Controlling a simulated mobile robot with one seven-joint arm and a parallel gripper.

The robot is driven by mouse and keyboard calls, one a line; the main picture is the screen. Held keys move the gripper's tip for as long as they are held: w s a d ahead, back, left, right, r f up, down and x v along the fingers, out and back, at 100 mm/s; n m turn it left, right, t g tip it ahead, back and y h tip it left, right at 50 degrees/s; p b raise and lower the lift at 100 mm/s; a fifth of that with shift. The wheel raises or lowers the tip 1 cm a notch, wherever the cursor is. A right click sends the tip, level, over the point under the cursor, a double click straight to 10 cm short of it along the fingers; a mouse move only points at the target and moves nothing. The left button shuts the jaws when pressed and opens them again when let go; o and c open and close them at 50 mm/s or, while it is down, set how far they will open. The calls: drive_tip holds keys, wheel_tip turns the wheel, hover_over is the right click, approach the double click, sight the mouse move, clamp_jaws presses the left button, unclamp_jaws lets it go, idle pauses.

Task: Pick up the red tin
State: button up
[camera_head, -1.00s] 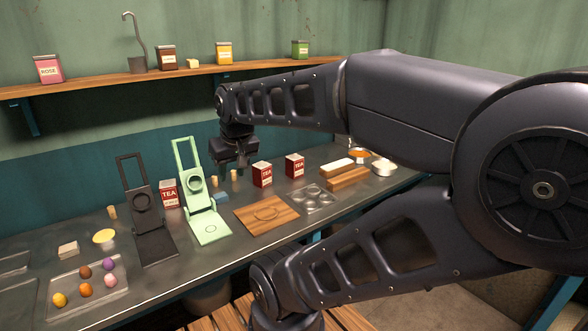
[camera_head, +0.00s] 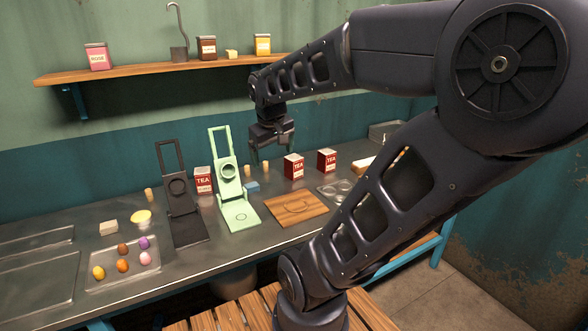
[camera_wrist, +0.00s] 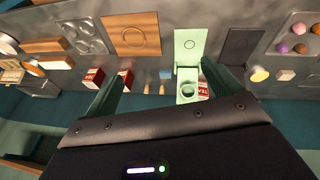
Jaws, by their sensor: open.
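Three red tea tins stand upright on the dark metal counter (camera_head: 140,282). The left red tin (camera_head: 203,181) is between the black press and the mint green press. The middle red tin (camera_head: 293,167) and the right red tin (camera_head: 327,161) stand behind the wooden board. My gripper (camera_head: 271,155) is open and empty above the back of the counter, between the green press and the middle tin. In the wrist view my gripper (camera_wrist: 160,85) has its fingers spread. There the left tin (camera_wrist: 203,90) is partly hidden by the green press and a finger.
The green press (camera_head: 238,214), black press (camera_head: 186,228) and wooden board (camera_head: 297,207) stand along the counter. Small corks (camera_head: 247,170) and a blue block (camera_head: 252,187) lie below my gripper. A wall shelf (camera_head: 130,72) with several tins runs above the counter.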

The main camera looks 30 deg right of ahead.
drive_tip(key=w+d+f+n+g+h, duration=0.2)
drive_tip(key=w+d+f+n+h, duration=0.15)
drive_tip(key=w+d, duration=0.6)
drive_tip(key=n+t+h, duration=0.1)
drive_tip(key=n+h, duration=0.8)
drive_tip(key=n, duration=0.6)
hover_over(288, 165)
drive_tip(key=a, duration=0.1)
wheel_tip(288, 165, down, 18)
wheel_tip(288, 165, down, 6)
drive_tip(key=shift+s+f, duration=0.1)
drive_tip(key=shift+f, duration=0.1)
drive_tip(key=shift+x, duration=2.45)
drive_tip(key=c, duration=1.2)
